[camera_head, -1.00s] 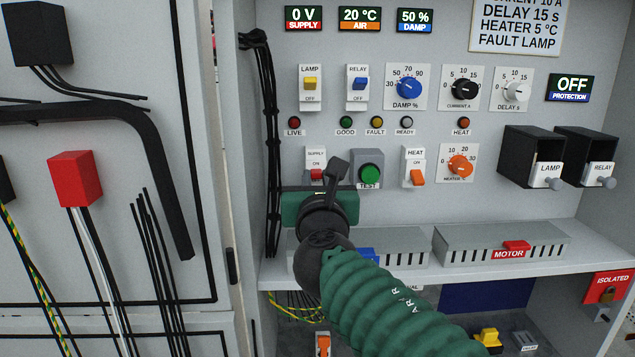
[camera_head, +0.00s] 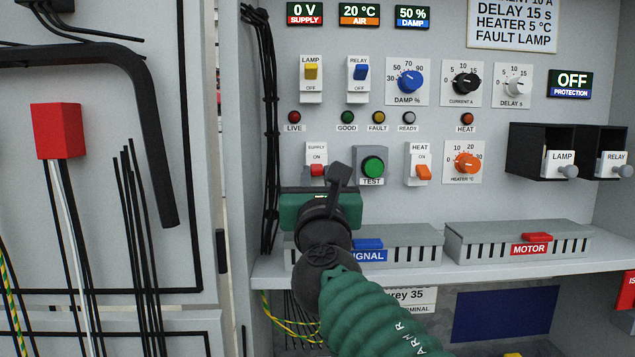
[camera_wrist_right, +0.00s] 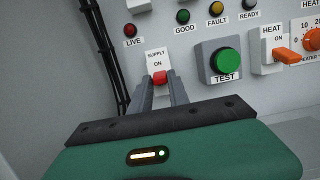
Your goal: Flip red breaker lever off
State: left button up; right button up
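The red breaker lever (camera_head: 317,170) is on the SUPPLY switch, low on its white plate with the word ON visible above it. It also shows in the right wrist view (camera_wrist_right: 160,77). My right gripper (camera_wrist_right: 161,88) is in front of the switch, its two grey fingers apart. The lever shows in the gap between the fingertips. I cannot tell whether they touch it. In the head view a dark finger of the right gripper (camera_head: 338,178) stands beside the lever and the green gripper body hides the area below. My left gripper is not in view.
The green TEST button (camera_head: 373,166) is close on the right of the lever, with the orange HEAT lever (camera_head: 423,173) beyond. Black cables (camera_head: 268,130) run down on the left. A shelf with the SIGNAL and MOTOR boxes (camera_head: 515,241) lies below. The supply display (camera_head: 305,14) reads 0 V.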

jog(key=o, duration=0.4)
jog(key=shift+c, duration=0.2)
jog(key=shift+s+f, duration=0.15)
jog(key=shift+s, duration=0.15)
jog(key=b+v, duration=0.1)
jog(key=v, duration=0.1)
jog(key=b+v, duration=0.1)
jog(key=v, duration=0.1)
jog(key=b+v, duration=0.2)
jog(key=shift+w+a+f, duration=0.1)
jog(key=shift+f, duration=0.2)
jog(key=b+v, duration=0.3)
jog(key=v, duration=0.7)
jog(key=shift+r, duration=0.3)
